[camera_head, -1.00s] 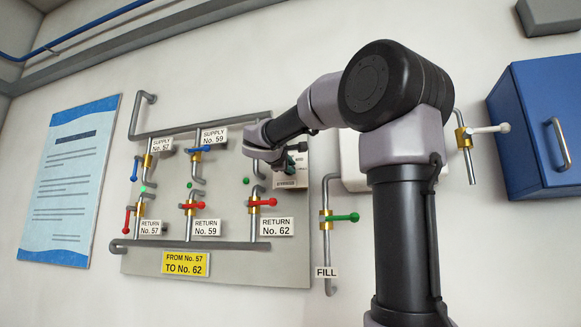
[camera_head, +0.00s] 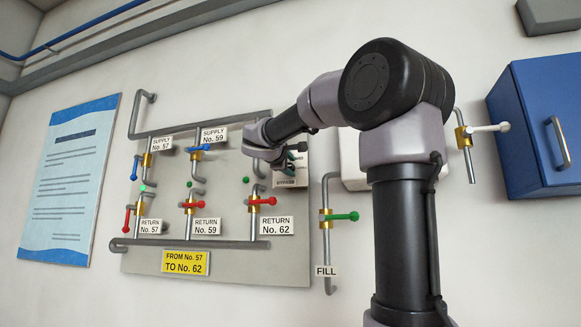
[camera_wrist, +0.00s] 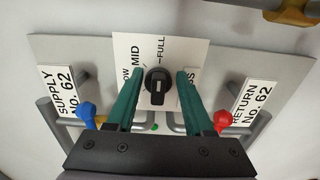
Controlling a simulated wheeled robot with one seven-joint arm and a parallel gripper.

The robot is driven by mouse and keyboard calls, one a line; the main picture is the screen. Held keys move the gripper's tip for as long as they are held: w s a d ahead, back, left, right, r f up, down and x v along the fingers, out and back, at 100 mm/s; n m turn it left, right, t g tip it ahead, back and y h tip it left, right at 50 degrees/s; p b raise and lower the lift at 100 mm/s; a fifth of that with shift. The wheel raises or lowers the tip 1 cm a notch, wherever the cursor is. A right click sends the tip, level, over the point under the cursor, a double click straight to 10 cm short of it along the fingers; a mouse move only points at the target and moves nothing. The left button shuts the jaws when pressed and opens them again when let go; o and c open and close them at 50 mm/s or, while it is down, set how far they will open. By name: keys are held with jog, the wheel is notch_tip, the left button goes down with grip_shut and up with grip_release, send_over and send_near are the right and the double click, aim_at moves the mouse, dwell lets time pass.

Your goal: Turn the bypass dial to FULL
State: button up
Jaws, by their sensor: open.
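The black bypass dial (camera_wrist: 157,85) sits on a white plate (camera_wrist: 143,44) in the wrist view. The plate carries MID and FULL marks and a partly hidden LOW. The dial's grip bar, with a pale mark, stands roughly upright in this view; I cannot tell for sure which mark it points to. My gripper (camera_wrist: 160,77) is open, its green fingers on either side of the dial, with a visible gap to each side. In the head view my gripper (camera_head: 295,157) is in front of the bypass plate (camera_head: 288,182), and the dial is hidden.
A blue-handled valve (camera_wrist: 86,112) and a red-handled valve (camera_wrist: 221,120) flank my fingers in the wrist view. In the head view, a red RETURN No. 62 valve (camera_head: 262,202) is at lower left and a green FILL valve (camera_head: 343,216) at lower right.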

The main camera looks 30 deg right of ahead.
jog(key=v, duration=1)
jog(key=shift+s+a, duration=0.25)
jog(key=s+a+f+m+g+y, duration=0.1)
jog(key=s+f+m+g+y, duration=0.35)
jog(key=f, duration=1.05)
jog(key=s+a+f+m+g+y, duration=0.1)
jog(key=s+f+m+y, duration=0.45)
jog(key=f, duration=0.85)
jog(key=s+a+f+m+y, duration=0.3)
jog(key=s+a+f+y, duration=0.2)
jog(key=s+f, duration=0.1)
jog(key=shift+s+a+f, duration=0.15)
jog(key=shift+f, duration=0.4)
